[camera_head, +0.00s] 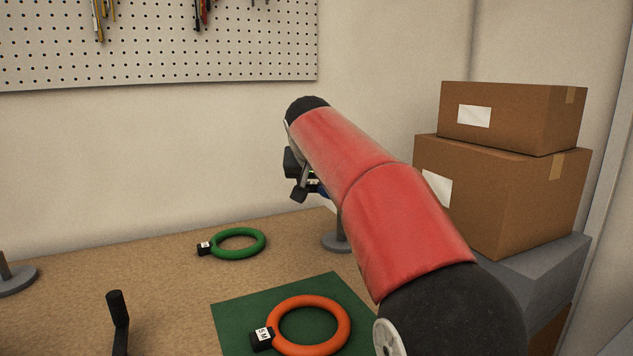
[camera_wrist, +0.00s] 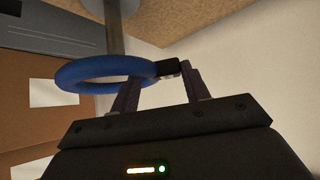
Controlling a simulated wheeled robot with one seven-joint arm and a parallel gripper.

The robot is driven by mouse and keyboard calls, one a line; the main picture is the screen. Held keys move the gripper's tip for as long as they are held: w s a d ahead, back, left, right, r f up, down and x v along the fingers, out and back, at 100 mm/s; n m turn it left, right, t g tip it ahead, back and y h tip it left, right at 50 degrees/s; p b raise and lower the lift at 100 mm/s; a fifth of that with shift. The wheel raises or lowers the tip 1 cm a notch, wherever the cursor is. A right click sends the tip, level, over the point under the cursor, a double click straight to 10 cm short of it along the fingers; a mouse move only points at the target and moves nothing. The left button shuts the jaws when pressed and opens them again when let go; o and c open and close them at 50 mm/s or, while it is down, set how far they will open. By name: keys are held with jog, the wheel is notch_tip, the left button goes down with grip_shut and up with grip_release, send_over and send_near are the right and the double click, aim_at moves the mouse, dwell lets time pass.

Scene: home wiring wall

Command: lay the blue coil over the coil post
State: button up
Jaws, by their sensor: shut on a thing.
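The blue coil (camera_wrist: 75,77) is a ring with a black tag (camera_wrist: 166,67). My gripper (camera_wrist: 168,79) is shut on the coil at this tag. In the head view only a small bit of blue (camera_head: 323,190) shows by my gripper (camera_head: 303,190), mostly hidden by my red arm. A grey post (camera_wrist: 115,38) on a round base stands right at the ring in the wrist view. I cannot tell whether the ring is around it or beside it. In the head view its base (camera_head: 333,242) shows, its upper part hidden by my arm.
A green coil (camera_head: 238,243) lies on the table, and an orange coil (camera_head: 310,325) on a green mat (camera_head: 237,318). Another round base with a post (camera_head: 14,281) stands at the far left. A black handle (camera_head: 118,308) is in front. Stacked boxes (camera_head: 500,195) stand at right.

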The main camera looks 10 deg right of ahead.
jog(key=shift+f+b, duration=1.85)
jog(key=shift+f, duration=0.7)
jog(key=shift+f, duration=0.15)
jog(key=shift+f+b, duration=2.4)
jog(key=shift+f, duration=0.45)
jog(key=o, duration=1.3)
jog(key=shift+f, duration=0.1)
jog(key=v, duration=0.8)
jog(key=shift+a+p, duration=0.1)
jog(key=shift+p, duration=0.3)
